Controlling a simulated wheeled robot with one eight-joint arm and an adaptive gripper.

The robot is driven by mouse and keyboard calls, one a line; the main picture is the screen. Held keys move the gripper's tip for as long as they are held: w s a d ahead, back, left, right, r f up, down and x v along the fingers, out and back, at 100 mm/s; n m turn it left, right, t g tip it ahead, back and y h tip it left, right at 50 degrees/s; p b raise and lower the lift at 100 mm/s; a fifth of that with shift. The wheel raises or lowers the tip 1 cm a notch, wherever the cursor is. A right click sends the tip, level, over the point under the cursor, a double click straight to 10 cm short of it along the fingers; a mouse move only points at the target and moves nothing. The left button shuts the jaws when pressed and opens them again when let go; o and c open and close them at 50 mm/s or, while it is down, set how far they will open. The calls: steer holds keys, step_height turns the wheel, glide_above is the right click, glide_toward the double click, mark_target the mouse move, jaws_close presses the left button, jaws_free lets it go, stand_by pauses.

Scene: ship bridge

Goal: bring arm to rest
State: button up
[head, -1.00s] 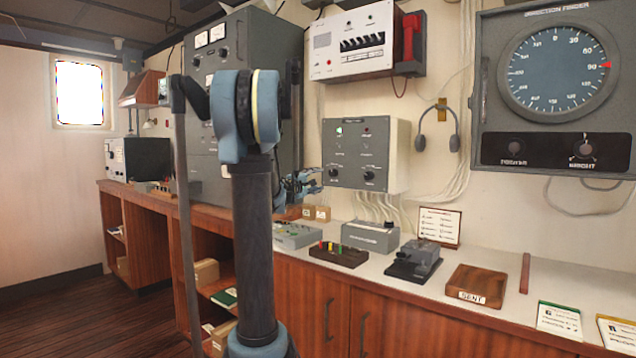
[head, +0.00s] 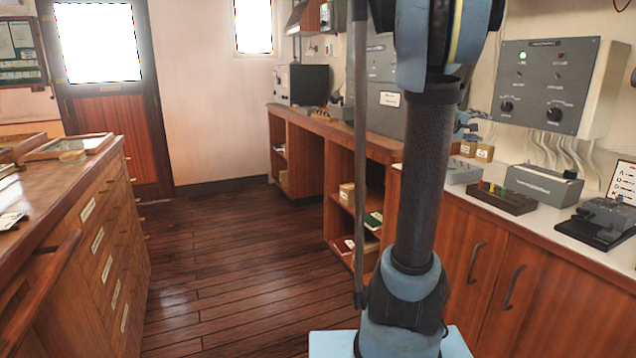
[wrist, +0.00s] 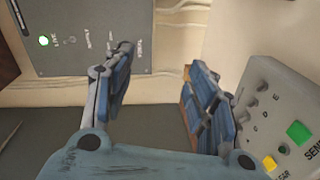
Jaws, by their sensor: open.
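My gripper (wrist: 160,98) is open in the wrist view, with its two blue-padded fingers spread apart and nothing between them. In the head view only a small part of my gripper (head: 466,128) shows, behind my own upright arm, above the back of the counter. A grey wall panel (wrist: 75,30) with a lit green lamp is beyond the fingers in the wrist view; it also shows in the head view (head: 545,85). A grey box with green and yellow buttons (wrist: 275,115) is close to the right finger.
The white counter (head: 540,222) holds a board with coloured pegs (head: 500,197), a grey box (head: 543,184) and a dark key device (head: 598,222). Small cardboard boxes (head: 484,152) stand at the back. A drawer cabinet (head: 95,240) is at left. The wooden floor (head: 220,260) between is clear.

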steer(key=s+a+f+m+g+y, duration=0.1)
steer(key=s+a+f+y, duration=0.6)
steer(key=s+a+f, duration=0.8)
steer(key=s+a+f+m+g+y, duration=0.1)
steer(key=s+a+f+g+y, duration=0.2)
steer(key=s+a+f+y, duration=0.5)
steer(key=s+a+f, duration=0.3)
steer(key=a+f, duration=0.1)
steer(key=a, duration=0.2)
steer(key=s+a+f, duration=0.4)
steer(key=a, duration=0.3)
steer(key=shift+s+a+m+g, duration=0.15)
steer(key=shift+a+m+g, duration=0.15)
steer(key=shift+g, duration=0.1)
steer(key=shift+d+f, duration=0.1)
steer(key=shift+w+f, duration=0.2)
steer(key=shift+w, duration=0.3)
